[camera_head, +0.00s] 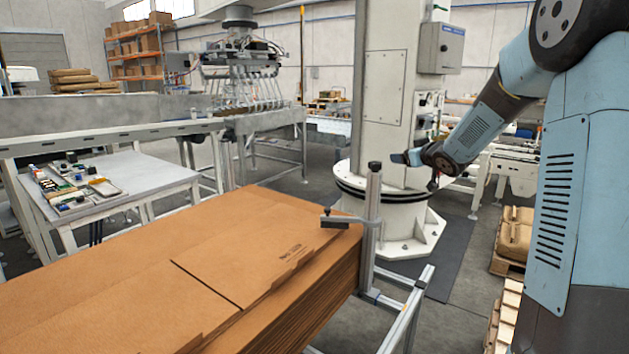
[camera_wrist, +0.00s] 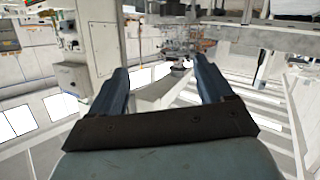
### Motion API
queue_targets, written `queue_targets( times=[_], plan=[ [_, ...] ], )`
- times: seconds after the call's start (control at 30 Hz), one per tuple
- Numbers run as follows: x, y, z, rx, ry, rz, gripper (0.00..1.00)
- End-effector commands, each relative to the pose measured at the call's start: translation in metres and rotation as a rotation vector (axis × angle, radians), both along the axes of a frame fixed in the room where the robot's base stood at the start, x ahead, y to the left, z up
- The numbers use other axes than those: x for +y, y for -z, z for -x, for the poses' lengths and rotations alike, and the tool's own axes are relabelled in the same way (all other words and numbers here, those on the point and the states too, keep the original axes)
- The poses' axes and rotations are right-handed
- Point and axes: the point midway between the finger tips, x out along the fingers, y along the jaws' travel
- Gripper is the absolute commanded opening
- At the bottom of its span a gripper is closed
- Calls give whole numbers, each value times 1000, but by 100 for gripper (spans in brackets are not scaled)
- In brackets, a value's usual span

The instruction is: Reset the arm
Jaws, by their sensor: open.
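My gripper (camera_wrist: 163,84) shows in the wrist view with its two dark blue fingers spread apart. It is open and nothing is between the fingers. In the head view my blue arm comes in from the right and reaches left. Its end, with the gripper (camera_head: 399,157), is in the air in front of the white column. The fingers look small there and partly overlap.
A stack of flat brown cardboard (camera_head: 150,270) fills the lower left, beside a metal post (camera_head: 371,220). The white column (camera_head: 385,100) stands on a round base (camera_head: 385,215). A small grey table (camera_head: 150,172) holds loose parts. Pallets with sacks (camera_head: 514,232) lie at right.

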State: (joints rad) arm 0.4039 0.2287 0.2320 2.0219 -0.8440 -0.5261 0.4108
Motion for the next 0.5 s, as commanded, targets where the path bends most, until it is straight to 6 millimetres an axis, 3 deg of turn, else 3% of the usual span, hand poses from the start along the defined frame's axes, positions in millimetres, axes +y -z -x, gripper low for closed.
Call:
queue_targets(
  times=[0.2, 0.5],
  plan=[
    [2, -31, 54, 81, 148, 72, 80],
    [2, -51, 147, 228, 319, 110, 80]
  ],
)
